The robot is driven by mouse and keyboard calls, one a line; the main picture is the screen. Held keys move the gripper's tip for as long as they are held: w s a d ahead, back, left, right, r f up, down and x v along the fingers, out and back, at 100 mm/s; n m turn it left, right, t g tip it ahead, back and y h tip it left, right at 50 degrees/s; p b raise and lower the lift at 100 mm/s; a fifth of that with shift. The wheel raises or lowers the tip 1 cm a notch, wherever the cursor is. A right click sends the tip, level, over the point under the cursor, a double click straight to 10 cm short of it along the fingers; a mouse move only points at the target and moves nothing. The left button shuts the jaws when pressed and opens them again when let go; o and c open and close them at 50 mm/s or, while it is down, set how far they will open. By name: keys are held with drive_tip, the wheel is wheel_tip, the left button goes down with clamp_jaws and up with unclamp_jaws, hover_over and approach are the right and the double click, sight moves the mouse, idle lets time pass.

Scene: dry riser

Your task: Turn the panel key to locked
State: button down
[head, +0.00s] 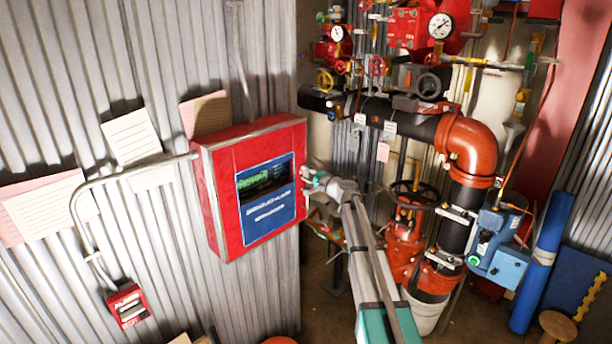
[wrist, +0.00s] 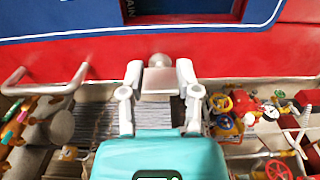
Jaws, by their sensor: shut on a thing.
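The red panel (head: 222,185) with a blue display face hangs on the corrugated wall, left of centre in the head view. Its red side also fills the top of the wrist view (wrist: 240,52). My gripper (head: 312,180) is at the panel's right edge in the head view. In the wrist view my gripper (wrist: 159,82) is shut on a small grey metal piece, the panel key (wrist: 158,80), with a rounded end (wrist: 160,60) against the red panel. The key's lock marks are not readable, so its turned position cannot be told. In the head view the key is hidden.
A silver bar handle (wrist: 45,80) sticks out left of my gripper in the wrist view. Red valves and black pipes (head: 405,115) stand close on the right. A grey conduit (head: 130,172) runs from the panel to a red call point (head: 128,307).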

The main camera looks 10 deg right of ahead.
drive_tip(key=shift+a, duration=0.1)
drive_tip(key=shift+c, duration=1.6)
unclamp_jaws()
drive_tip(key=shift+s, duration=0.1)
drive_tip(key=v, duration=1.2)
